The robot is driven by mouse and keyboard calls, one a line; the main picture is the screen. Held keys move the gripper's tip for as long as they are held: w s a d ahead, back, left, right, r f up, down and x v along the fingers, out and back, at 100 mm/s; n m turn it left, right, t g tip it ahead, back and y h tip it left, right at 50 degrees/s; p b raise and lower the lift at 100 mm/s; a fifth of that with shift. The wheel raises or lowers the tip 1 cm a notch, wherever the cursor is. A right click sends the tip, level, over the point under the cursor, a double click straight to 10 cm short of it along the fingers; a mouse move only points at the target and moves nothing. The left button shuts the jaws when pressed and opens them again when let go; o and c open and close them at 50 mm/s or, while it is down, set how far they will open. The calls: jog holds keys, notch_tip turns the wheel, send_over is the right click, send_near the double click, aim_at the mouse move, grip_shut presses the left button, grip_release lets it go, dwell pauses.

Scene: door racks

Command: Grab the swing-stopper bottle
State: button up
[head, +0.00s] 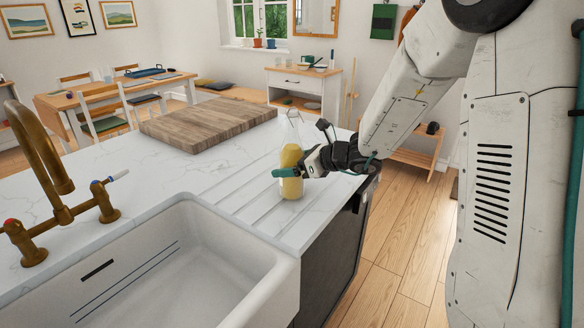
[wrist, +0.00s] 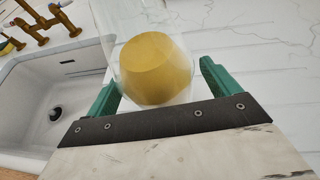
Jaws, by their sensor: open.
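The swing-stopper bottle (head: 291,157) is clear glass with yellow liquid in its lower part. It stands upright on the grooved drainboard of the white counter, right of the sink. My gripper (head: 283,172) reaches it from the right at about the height of the liquid. In the wrist view the bottle (wrist: 155,68) fills the space between the two green fingers of my gripper (wrist: 160,85). The fingers are open, one on each side, with a gap visible at the right finger. Whether the left finger touches the glass I cannot tell. The stopper is hard to make out.
A white sink (head: 165,262) lies left of the bottle, with a brass faucet (head: 45,160) at its far left. A wooden cutting board (head: 208,122) lies behind on the counter (head: 150,178). The counter's edge is just right of the bottle.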

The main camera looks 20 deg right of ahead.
jog(key=c, duration=1.8)
jog(key=shift+r, duration=0.2)
